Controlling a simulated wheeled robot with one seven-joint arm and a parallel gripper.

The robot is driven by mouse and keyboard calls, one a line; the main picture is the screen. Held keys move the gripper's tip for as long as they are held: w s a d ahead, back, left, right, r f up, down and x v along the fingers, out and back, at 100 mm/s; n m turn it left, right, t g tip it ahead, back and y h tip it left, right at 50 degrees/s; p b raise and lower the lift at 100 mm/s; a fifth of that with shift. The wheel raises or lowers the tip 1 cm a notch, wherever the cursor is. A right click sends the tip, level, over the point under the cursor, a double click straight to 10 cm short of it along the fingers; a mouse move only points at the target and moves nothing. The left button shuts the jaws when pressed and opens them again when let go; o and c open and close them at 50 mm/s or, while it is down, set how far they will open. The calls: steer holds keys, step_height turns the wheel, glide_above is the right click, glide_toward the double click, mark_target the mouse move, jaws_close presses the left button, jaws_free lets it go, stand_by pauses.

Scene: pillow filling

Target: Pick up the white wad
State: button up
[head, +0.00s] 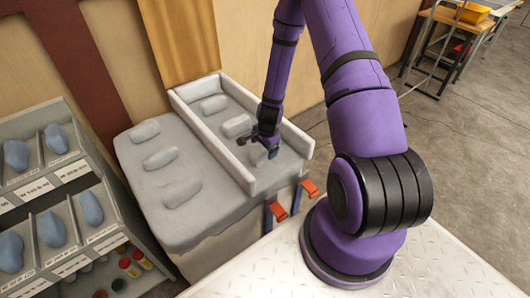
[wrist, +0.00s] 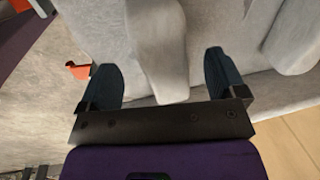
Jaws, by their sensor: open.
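A pale, whitish-grey oblong wad (head: 259,156) lies in the padded tray (head: 212,140), at the end nearest my arm. My gripper (head: 262,144) is right at it and partly hides it. In the wrist view the wad (wrist: 157,55) stretches between the two dark fingertips of my gripper (wrist: 163,80). The fingers stand wide on either side of it, with gaps showing. Two similar wads lie further along the tray, a middle one (head: 237,126) and a far one (head: 213,104).
Several pale wads (head: 160,158) lie on the covered bench (head: 150,200) left of the tray. The tray has raised side walls (head: 245,112). Orange clamps (head: 309,187) sit at the bench's near side. A shelf with blue wads (head: 57,138) stands at the left.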

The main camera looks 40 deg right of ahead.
mark_target(263, 158)
steer(key=shift+w+d+f, duration=0.1)
steer(key=shift+w+f, duration=0.1)
steer(key=shift+f, duration=1.05)
steer(key=shift+w+d+f, duration=0.1)
steer(key=shift+w+f, duration=0.1)
steer(key=shift+f, duration=1)
steer(key=c, duration=1.1)
steer(key=shift+r, duration=0.1)
step_height(263, 158, up, 20)
